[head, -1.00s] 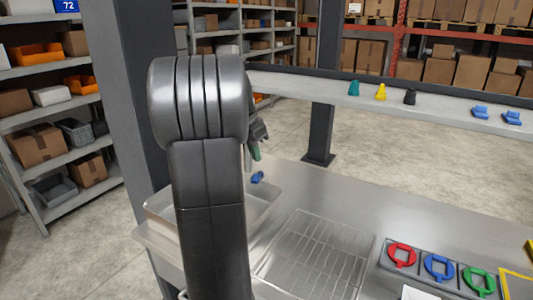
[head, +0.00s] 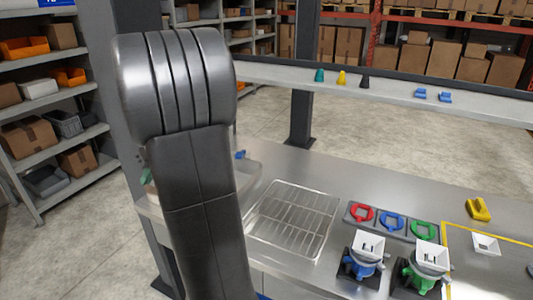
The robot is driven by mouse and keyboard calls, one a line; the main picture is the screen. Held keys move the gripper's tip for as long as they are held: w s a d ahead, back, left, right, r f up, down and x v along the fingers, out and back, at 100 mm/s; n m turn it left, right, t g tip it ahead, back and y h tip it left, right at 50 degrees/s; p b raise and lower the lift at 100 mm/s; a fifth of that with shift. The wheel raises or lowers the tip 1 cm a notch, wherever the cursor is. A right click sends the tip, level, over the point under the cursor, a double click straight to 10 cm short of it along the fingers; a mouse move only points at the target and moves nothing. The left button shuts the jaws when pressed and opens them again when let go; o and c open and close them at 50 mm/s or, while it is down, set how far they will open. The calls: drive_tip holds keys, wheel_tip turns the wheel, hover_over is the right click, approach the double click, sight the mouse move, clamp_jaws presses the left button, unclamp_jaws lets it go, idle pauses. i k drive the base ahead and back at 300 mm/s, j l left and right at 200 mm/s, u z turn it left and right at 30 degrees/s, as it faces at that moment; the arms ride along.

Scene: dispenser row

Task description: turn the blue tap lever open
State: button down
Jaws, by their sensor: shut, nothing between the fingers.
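A dispenser with a white square hopper and blue lower parts (head: 364,267) stands at the front of the steel counter, right of centre. Which of its blue parts is the tap lever is too small to tell. A small separate blue piece (head: 240,155) shows by the tray, just right of my arm. My gripper (head: 147,176) is almost wholly hidden behind my arm; only a green tip shows at the arm's left edge. It is shut and empty, well left of the blue dispenser and apart from it.
A green dispenser (head: 424,270) stands just right of the blue one. Behind them is a holder with red (head: 361,213), blue and green rings. A wire rack (head: 292,218) lies to the left. A yellow piece (head: 479,209) sits at the right. A shelf (head: 300,77) with small coloured pieces spans the back.

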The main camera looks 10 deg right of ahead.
sight(239, 155)
drive_tip(key=z, duration=0.4)
drive_tip(key=i+j+z, duration=0.1)
drive_tip(key=z, duration=0.3)
drive_tip(key=j+z, duration=0.2)
drive_tip(key=z, duration=0.15)
drive_tip(key=i+j+z, duration=0.1)
drive_tip(key=z, duration=0.3)
drive_tip(key=j, duration=0.5)
drive_tip(key=i+z, duration=0.05)
